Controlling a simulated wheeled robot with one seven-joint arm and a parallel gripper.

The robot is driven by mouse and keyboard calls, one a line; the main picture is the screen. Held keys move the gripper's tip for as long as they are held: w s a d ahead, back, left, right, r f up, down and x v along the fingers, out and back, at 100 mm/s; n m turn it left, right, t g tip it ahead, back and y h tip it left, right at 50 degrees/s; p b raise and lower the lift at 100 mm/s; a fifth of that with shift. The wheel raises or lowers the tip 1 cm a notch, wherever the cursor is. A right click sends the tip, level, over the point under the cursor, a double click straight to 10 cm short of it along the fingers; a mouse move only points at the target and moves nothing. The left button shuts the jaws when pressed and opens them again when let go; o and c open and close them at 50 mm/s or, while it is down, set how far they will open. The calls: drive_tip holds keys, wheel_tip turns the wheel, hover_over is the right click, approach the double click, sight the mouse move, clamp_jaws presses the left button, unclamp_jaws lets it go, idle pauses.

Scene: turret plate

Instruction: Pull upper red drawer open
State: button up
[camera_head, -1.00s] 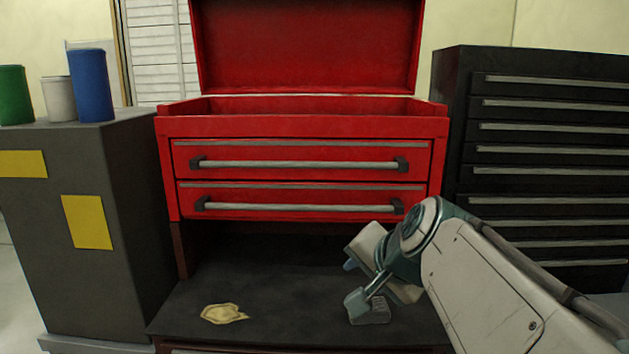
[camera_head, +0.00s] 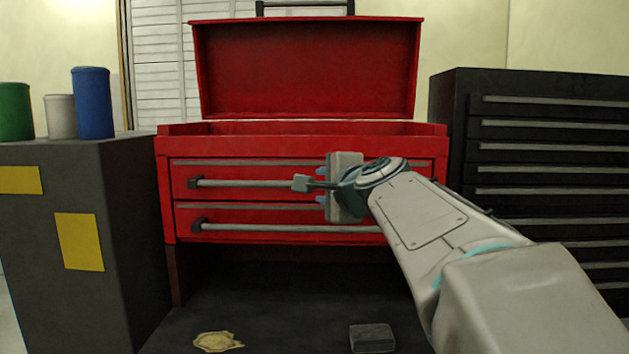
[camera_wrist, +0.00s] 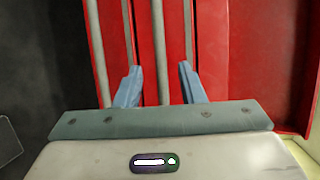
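The upper red drawer (camera_head: 250,170) is closed in the red toolbox, with a long grey bar handle (camera_head: 245,183) on dark end mounts. My gripper (camera_head: 322,184) is in front of the handle's right part and hides its right end. In the wrist view my gripper (camera_wrist: 160,84) has its two blue fingers spread apart, with the upper drawer handle (camera_wrist: 158,50) running between them. Neither finger appears to touch the bar. How deep the bar sits between the fingers is hard to tell.
The lower drawer's handle (camera_head: 270,228) lies just below. The raised red lid (camera_head: 305,70) stands above. A dark drawer cabinet (camera_head: 540,150) is at right, a grey cabinet (camera_head: 130,220) with cans at left. A yellowish cloth (camera_head: 217,341) and grey block (camera_head: 371,337) lie below.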

sight(302, 171)
drive_tip(key=shift+p+x, duration=1.6)
drive_tip(key=shift+x, duration=2.05)
